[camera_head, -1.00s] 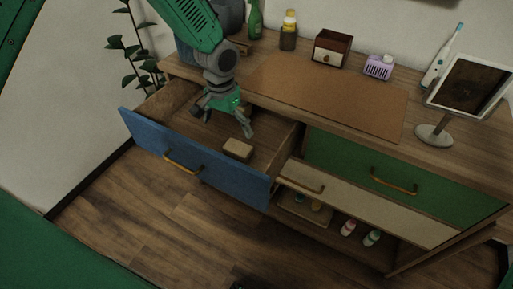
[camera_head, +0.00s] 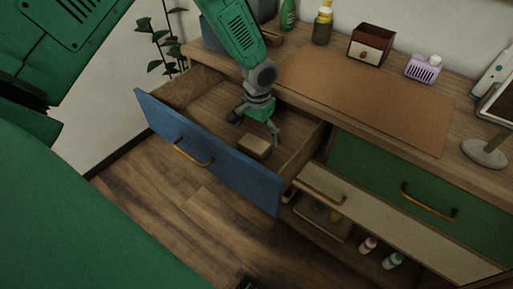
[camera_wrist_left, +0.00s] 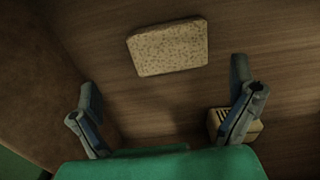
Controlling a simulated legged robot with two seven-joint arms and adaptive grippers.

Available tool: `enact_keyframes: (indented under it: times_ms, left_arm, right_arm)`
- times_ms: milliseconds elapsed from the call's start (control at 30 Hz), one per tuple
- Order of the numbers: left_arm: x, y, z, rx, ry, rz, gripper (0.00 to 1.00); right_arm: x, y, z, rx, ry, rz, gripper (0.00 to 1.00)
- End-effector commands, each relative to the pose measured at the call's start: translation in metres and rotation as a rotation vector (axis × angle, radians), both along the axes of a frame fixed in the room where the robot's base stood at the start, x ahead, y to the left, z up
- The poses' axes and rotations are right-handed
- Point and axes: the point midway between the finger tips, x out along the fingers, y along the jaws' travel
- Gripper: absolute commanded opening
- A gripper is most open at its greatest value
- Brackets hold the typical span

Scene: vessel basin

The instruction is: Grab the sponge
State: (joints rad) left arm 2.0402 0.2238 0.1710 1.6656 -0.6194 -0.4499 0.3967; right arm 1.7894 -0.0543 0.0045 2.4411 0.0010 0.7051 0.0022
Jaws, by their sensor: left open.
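The sponge, a tan speckled block (camera_wrist_left: 168,47), lies flat on the drawer floor in the left wrist view. In the head view a light tan block (camera_head: 254,146), likely the same sponge, lies in the open blue-fronted drawer (camera_head: 205,150). My left gripper (camera_head: 256,128) is inside the drawer just above and behind this block, fingers spread and empty. In the left wrist view its fingers (camera_wrist_left: 163,105) stand apart, with the sponge beyond their tips, not between them.
A cream slotted object (camera_wrist_left: 237,125) lies beside the right finger in the left wrist view. Drawer walls surround the gripper. The cabinet top holds a brown mat (camera_head: 365,95), a small wooden box (camera_head: 371,43), a purple slotted item (camera_head: 423,68) and bottles.

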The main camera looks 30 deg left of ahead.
Motion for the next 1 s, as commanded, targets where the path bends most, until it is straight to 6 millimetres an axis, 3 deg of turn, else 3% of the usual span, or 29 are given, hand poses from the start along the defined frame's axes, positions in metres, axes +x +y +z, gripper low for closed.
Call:
enact_keyframes:
  times_ms: [167, 500, 767, 800, 900, 1000]
  left_arm:
    - [-0.001, 0.003, -0.013, -0.003, 0.000, 0.002, 1.00]
    - [0.000, 0.007, -0.058, -0.002, 0.001, 0.002, 1.00]
    - [0.001, 0.006, -0.059, 0.000, -0.001, 0.001, 1.00]
    - [0.001, 0.006, -0.060, 0.000, -0.001, 0.001, 0.96]
    - [0.001, 0.007, -0.060, -0.002, 0.000, 0.002, 0.71]
    - [0.001, 0.007, -0.060, -0.003, 0.000, 0.002, 0.69]
  right_arm:
    - [0.000, 0.000, -0.002, 0.000, 0.000, 0.000, 0.40]
    - [0.000, 0.000, -0.009, 0.000, 0.000, 0.001, 0.40]
    - [0.000, 0.000, -0.009, 0.000, 0.000, 0.000, 0.40]
    - [0.000, 0.000, -0.009, 0.000, 0.000, 0.000, 0.40]
    - [0.000, 0.000, -0.009, 0.000, 0.000, 0.000, 0.40]
    - [0.000, 0.000, -0.009, 0.000, 0.000, 0.000, 0.40]
